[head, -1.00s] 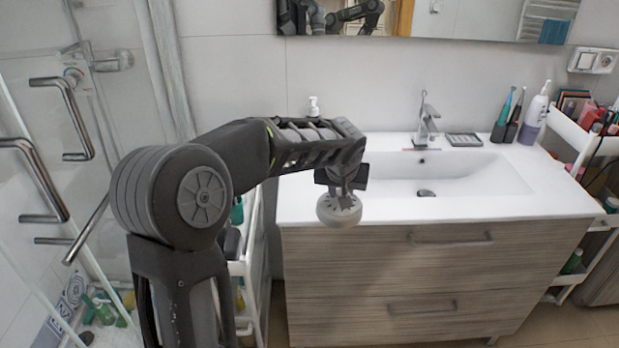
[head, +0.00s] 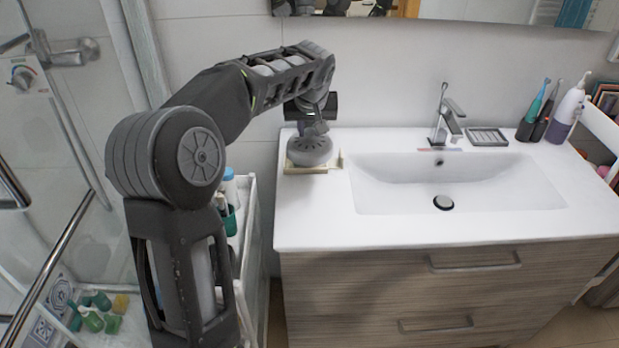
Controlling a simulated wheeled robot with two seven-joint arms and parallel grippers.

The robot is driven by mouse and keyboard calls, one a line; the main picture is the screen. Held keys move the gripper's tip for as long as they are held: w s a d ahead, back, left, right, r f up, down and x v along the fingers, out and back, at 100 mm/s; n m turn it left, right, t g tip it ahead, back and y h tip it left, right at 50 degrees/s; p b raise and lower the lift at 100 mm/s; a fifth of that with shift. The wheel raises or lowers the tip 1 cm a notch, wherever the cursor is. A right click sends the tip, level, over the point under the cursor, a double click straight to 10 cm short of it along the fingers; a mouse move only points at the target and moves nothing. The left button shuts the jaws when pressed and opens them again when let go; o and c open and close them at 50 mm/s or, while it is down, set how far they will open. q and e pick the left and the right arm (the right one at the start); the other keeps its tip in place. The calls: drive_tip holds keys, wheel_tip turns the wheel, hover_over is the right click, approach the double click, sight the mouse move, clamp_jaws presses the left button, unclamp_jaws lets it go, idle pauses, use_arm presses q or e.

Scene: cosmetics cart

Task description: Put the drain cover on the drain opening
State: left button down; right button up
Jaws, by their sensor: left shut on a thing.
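My left gripper (head: 312,122) is shut on a round grey drain cover (head: 310,152) with slots around its top. The cover is over the left part of the white counter, above or on a small beige tray (head: 298,167); I cannot tell if they touch. The fingertips are partly hidden by the wrist. The drain opening (head: 443,203) is in the bottom of the white sink basin (head: 500,195), to the right of the cover, with a dark centre and a light rim. My right gripper is not in view.
The faucet (head: 440,120) stands behind the basin, with a soap dish (head: 487,137) and toothbrushes (head: 538,110) to its right. A white cart (head: 250,215) stands left of the counter. The counter front and basin are clear.

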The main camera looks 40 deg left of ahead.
sight(312, 146)
use_arm(q)
drive_tip(key=shift+a+f, duration=0.15)
drive_tip(key=shift+f, duration=0.05)
drive_tip(key=shift+s+d+r, duration=0.2)
drive_tip(key=shift+s+d, duration=0.1)
drive_tip(key=shift+s+d+f, duration=0.15)
drive_tip(key=shift+d, duration=0.15)
drive_tip(key=f, duration=0.3)
drive_tip(key=f+p, duration=0.1)
drive_tip(key=f, duration=0.1)
drive_tip(key=shift+w+f, duration=0.2)
drive_tip(key=shift+w, duration=0.05)
drive_tip(key=shift+a+f, duration=0.2)
drive_tip(key=shift+f, duration=0.05)
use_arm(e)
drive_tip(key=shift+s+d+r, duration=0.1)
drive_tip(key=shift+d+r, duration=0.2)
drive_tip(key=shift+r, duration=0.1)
use_arm(q)
drive_tip(key=shift+d+f, duration=0.1)
